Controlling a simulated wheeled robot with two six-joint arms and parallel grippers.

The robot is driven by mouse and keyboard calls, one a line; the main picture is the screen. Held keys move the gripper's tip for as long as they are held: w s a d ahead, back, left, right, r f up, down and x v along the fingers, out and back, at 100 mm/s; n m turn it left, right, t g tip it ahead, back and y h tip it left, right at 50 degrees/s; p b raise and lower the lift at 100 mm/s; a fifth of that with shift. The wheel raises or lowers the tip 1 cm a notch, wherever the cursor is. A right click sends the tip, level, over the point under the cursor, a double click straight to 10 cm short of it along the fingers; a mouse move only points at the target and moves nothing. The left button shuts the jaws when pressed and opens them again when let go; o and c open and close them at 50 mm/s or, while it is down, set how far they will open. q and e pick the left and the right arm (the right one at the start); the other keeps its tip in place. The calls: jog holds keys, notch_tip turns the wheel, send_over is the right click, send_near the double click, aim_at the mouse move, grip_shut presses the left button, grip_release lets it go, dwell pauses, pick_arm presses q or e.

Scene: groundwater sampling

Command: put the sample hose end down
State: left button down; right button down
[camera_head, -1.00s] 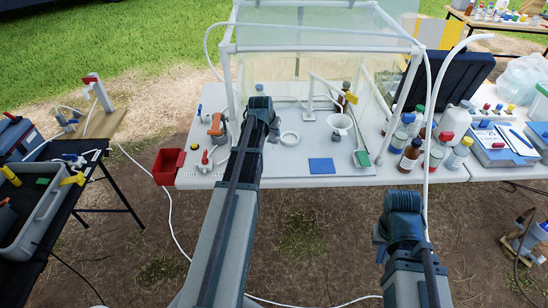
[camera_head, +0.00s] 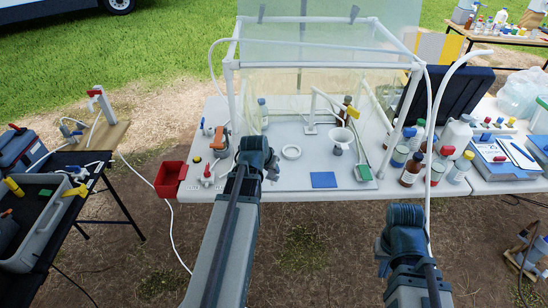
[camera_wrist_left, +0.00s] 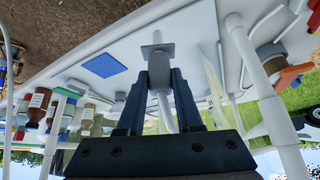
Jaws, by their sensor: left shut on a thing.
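A clear-walled frame (camera_head: 233,95) stands behind my left gripper. A red bin (camera_head: 170,179) hangs at the left edge. Several bottles (camera_head: 411,170) crowd the right.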

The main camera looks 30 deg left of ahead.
pick_arm(q)
jog(key=w+a+f+b, duration=0.2)
jog(key=w, duration=0.3)
jog(key=w+a+f+b, duration=0.2)
jog(key=w+a, duration=0.1)
jog(key=w, duration=0.3)
jog(key=shift+w+a+f+b, duration=0.3)
jog(key=shift+a+f, duration=0.05)
jog(key=shift+f, duration=0.05)
jog(key=shift+f+b, duration=0.65)
jog(key=c, duration=0.6)
grip_release()
jog(key=shift+r, duration=0.1)
